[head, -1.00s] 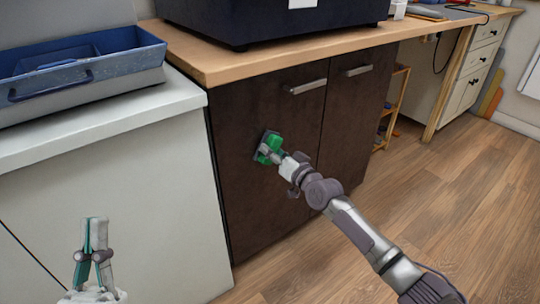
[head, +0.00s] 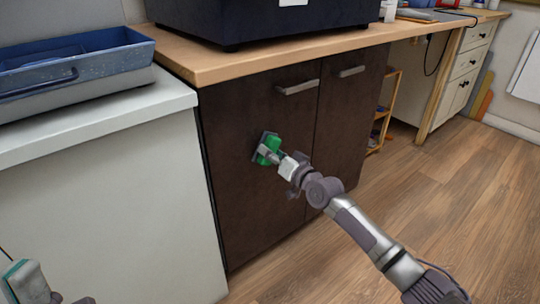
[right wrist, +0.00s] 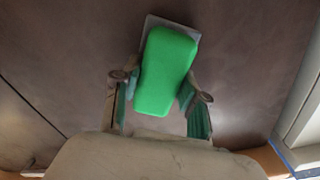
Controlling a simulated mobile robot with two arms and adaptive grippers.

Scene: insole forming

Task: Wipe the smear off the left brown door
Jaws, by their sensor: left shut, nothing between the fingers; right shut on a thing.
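The left brown door (head: 240,200) stands shut below the wooden counter, with a bar handle (head: 297,87) near its top right. My right gripper (head: 274,155) is shut on a green block with a grey pad (head: 267,147). The pad is at the face of the left door, below and left of the handle, and looks to touch it. In the right wrist view the green block (right wrist: 167,70) sits between the fingers, the grey pad behind it. No smear shows on the visible door; the pad and block hide a patch. My left gripper (head: 22,278) is shut and empty at the lower left, partly cut off.
The right brown door (head: 345,130) adjoins on the right. A white cabinet (head: 120,215) with a blue tray (head: 100,65) on top stands at the left. A dark machine (head: 260,20) sits on the counter. The wooden floor (head: 450,210) at the right is clear.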

